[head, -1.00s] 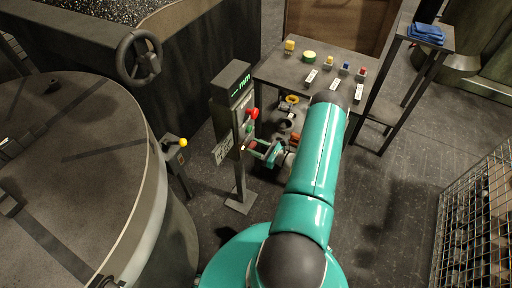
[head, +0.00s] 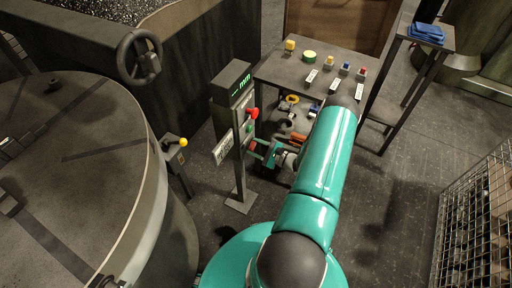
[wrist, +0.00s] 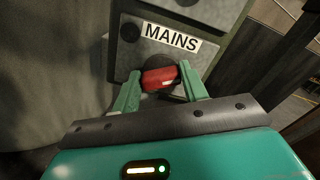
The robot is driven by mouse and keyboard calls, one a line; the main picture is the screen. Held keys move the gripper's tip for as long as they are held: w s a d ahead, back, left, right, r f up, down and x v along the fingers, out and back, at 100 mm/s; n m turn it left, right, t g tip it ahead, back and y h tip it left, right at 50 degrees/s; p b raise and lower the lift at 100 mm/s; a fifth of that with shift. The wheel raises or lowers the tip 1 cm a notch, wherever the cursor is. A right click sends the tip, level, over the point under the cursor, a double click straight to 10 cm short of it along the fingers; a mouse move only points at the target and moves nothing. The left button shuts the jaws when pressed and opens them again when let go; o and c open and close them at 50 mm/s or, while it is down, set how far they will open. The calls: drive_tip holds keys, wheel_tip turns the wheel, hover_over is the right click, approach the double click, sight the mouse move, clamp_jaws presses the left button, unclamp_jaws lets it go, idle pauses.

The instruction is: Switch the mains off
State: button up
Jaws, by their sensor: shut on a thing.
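The mains switch has a red handle (wrist: 160,78) on a grey plate, under a white label reading MAINS (wrist: 171,37). In the wrist view the handle lies nearly level, its right end slightly higher. My gripper (wrist: 160,84) is shut on it, with one green finger at each end. In the head view my gripper (head: 266,152) is at the lower right face of the control post (head: 236,150). The handle there shows only as a small red patch (head: 252,145), partly hidden by the fingers.
Above on the post are a red mushroom button (head: 253,113), a green button (head: 249,127) and a display (head: 238,84). A table (head: 292,72) with several small parts stands behind. A large round vessel (head: 80,150) is at left, a wire cage (head: 475,220) at right.

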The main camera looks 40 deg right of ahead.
drive_tip(key=n, duration=0.6)
drive_tip(key=shift+f, duration=0.1)
drive_tip(key=n, duration=0.5)
drive_tip(key=shift+f+n, duration=0.1)
drive_tip(key=shift+n, duration=0.3)
drive_tip(key=o, duration=1)
drive_tip(key=shift+a, duration=0.1)
drive_tip(key=v, duration=1.4)
